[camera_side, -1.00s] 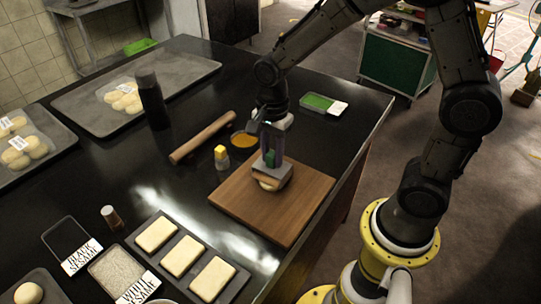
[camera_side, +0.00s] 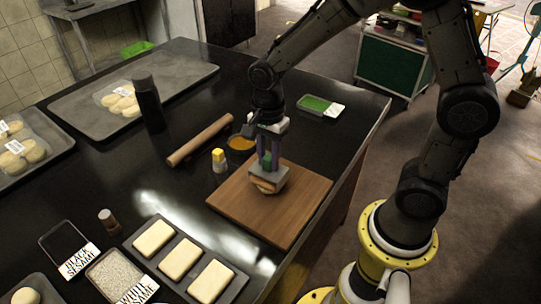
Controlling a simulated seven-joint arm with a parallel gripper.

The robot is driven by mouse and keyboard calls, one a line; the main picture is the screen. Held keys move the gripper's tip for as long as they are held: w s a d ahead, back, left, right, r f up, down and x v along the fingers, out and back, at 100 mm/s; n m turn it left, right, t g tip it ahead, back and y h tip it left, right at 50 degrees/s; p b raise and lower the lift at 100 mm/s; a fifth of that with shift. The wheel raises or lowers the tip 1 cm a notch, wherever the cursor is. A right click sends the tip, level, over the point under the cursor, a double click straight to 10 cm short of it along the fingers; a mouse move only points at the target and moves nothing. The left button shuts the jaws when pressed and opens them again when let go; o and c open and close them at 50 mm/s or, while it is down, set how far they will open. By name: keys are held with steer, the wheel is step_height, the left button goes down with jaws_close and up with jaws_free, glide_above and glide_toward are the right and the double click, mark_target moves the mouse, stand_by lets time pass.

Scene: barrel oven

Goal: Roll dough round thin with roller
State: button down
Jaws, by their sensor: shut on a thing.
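My gripper (camera_side: 268,157) is above the wooden board (camera_side: 290,211), with its fingers closed on the roller (camera_side: 268,175), a grey-topped tool with a brownish lower part. The roller is low over the board's far-left part. A small pale edge of the dough round (camera_side: 268,189) shows beneath it. The roller hides most of the dough, so its thickness and full outline cannot be told. I cannot tell how firmly the two touch.
A brown rolling pin (camera_side: 200,140), a yellow-capped shaker (camera_side: 219,160) and an orange bowl (camera_side: 240,143) stand left of and behind the board. A tray of pale slabs (camera_side: 180,258) lies front left. The board's near part is clear.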

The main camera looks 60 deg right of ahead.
steer(key=shift+a, duration=0.1)
steer(key=shift+a+f, duration=0.2)
steer(key=shift+a, duration=0.7)
steer(key=shift+d, duration=0.1)
steer(key=shift+d+r, duration=0.1)
steer(key=shift+d, duration=0.8)
steer(key=shift+d, duration=0.15)
steer(key=shift+w+d+f, duration=0.1)
steer(key=shift+d+f, duration=0.1)
steer(key=shift+d, duration=0.65)
steer(key=shift+a, duration=0.1)
